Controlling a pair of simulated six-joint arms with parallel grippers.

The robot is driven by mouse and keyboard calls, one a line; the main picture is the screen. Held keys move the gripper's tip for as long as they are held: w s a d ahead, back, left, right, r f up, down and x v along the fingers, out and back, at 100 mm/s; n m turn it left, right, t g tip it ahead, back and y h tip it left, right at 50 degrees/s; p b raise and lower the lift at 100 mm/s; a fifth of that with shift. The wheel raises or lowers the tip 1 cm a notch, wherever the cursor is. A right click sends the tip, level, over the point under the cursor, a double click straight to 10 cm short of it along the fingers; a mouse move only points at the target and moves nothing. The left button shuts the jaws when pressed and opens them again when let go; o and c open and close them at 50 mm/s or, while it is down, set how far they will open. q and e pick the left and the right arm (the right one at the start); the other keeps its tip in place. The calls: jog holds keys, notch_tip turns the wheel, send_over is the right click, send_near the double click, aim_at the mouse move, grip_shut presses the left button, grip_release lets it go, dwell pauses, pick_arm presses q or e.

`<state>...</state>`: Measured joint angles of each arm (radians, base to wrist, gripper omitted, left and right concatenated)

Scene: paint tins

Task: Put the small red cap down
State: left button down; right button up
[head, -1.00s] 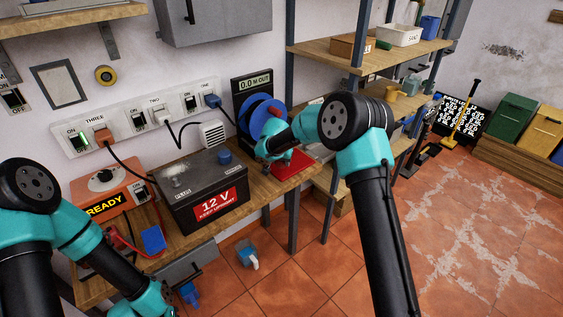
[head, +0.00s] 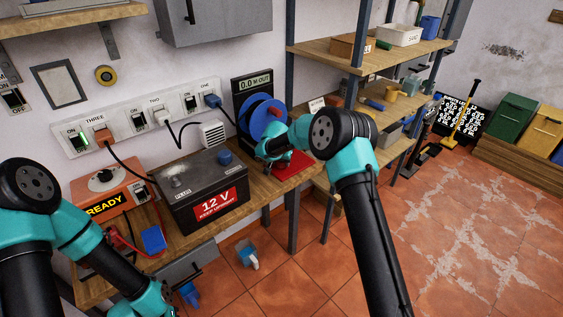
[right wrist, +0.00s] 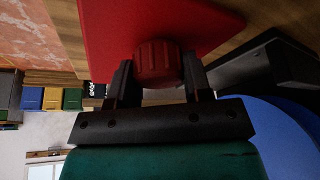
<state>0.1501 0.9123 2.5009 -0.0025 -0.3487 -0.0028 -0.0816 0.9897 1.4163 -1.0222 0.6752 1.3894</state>
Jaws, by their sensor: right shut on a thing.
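The small red cap (right wrist: 157,62) is ridged and sits between the two dark fingers of my right gripper (right wrist: 160,78) in the right wrist view. That gripper is shut on it. A flat red mat (right wrist: 150,22) lies just beyond the cap; I cannot tell whether the cap touches it. In the head view my right gripper (head: 273,156) is low at the right end of the bench, by the red mat (head: 299,164), and the cap is hidden there. My left arm is at the lower left, with its fingers out of sight.
A blue reel (head: 259,120) stands right behind the right gripper. An orange READY box (head: 108,195) and a blue block (head: 153,240) are farther left. Shelves (head: 375,57) stand to the right.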

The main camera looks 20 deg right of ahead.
jog(key=shift+f, duration=0.2)
jog(key=shift+f, duration=0.1)
jog(key=o, duration=1)
jog(key=v, duration=1.2)
jog(key=shift+w, duration=0.1)
